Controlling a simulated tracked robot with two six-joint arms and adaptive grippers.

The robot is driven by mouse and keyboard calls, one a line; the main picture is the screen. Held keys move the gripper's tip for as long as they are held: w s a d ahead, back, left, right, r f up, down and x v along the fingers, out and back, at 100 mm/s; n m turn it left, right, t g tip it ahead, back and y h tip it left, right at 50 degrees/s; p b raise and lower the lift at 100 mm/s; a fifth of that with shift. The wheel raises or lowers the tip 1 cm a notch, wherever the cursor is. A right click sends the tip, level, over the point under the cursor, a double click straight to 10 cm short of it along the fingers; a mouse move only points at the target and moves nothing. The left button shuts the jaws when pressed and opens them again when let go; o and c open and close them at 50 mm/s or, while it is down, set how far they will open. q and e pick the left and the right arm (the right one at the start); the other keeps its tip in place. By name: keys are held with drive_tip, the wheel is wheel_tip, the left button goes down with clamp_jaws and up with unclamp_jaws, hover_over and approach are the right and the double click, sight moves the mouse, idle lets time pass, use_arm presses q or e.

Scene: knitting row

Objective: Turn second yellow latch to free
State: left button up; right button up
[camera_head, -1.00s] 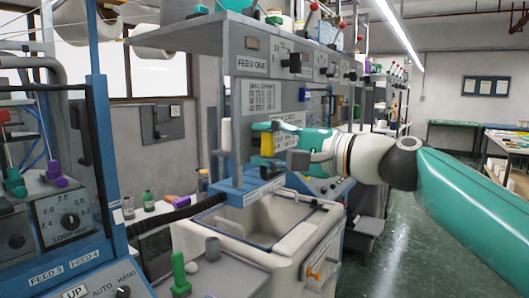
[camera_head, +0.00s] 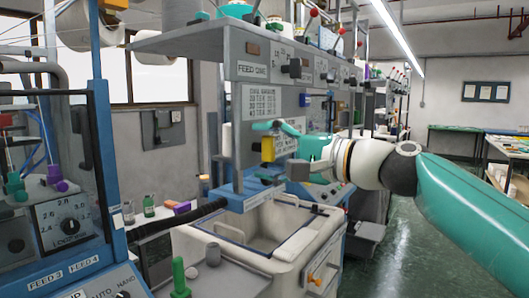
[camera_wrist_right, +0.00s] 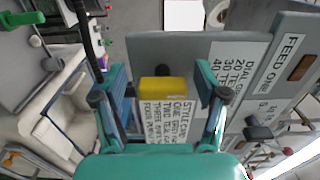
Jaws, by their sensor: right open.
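A yellow latch (camera_head: 268,148) sits on the grey machine's front below a printed placard in the head view. It appears upright there. In the right wrist view the same yellow latch (camera_wrist_right: 165,90) lies between my two fingers, with a gap on each side. My right gripper (camera_head: 280,148) is open around it, one finger above and one below in the head view. It also shows in the right wrist view (camera_wrist_right: 160,97). I cannot see contact with the latch. My left gripper is not in view.
A cream bin (camera_head: 318,252) stands below the latch. A blue bracket (camera_head: 246,194) juts out above the bin. Free green floor (camera_head: 405,250) lies to the right.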

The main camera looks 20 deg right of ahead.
drive_tip(key=shift+s+d, duration=0.1)
drive_tip(key=v, duration=1.1)
drive_tip(key=shift+s+d, duration=0.25)
